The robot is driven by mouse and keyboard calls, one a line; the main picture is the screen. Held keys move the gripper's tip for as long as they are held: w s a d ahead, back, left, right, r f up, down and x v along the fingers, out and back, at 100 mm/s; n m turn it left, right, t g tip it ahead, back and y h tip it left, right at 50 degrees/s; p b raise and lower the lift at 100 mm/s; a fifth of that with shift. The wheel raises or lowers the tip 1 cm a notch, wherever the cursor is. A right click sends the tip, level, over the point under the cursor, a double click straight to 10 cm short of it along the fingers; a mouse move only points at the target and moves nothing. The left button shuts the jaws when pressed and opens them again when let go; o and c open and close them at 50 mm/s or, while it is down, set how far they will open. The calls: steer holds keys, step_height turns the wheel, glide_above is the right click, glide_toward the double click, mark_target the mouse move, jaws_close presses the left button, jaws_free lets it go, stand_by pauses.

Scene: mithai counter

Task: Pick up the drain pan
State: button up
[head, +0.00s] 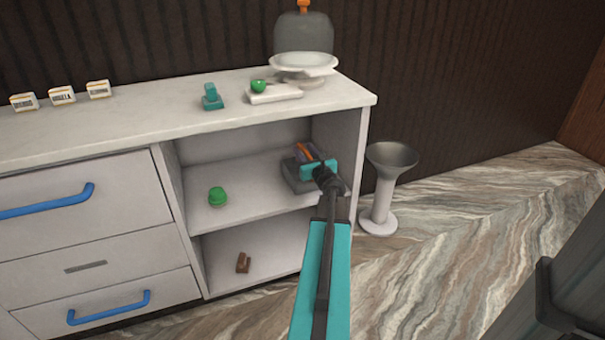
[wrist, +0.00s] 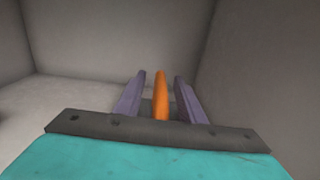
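A dark grey, low pan-like thing (head: 293,180) sits at the right end of the middle open shelf; I take it for the drain pan. My gripper (head: 306,152) reaches into this shelf bay and covers much of it. In the wrist view, the two purple fingers of my gripper (wrist: 160,82) stand apart, with an upright orange bar (wrist: 161,95) between them. Gaps show on both sides of the bar, so the fingers look open around it. Whether the bar belongs to the pan is hidden.
The bay's right wall (head: 345,140) is close to my gripper. A green round item (head: 217,196) is on the same shelf, a brown block (head: 243,262) below. The countertop (head: 150,113) holds a cake stand (head: 303,62) and small items. A grey-bowled pedestal (head: 379,205) stands right.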

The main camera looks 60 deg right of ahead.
jaws_close()
steer(key=shift+r, duration=0.1)
stand_by(0.3)
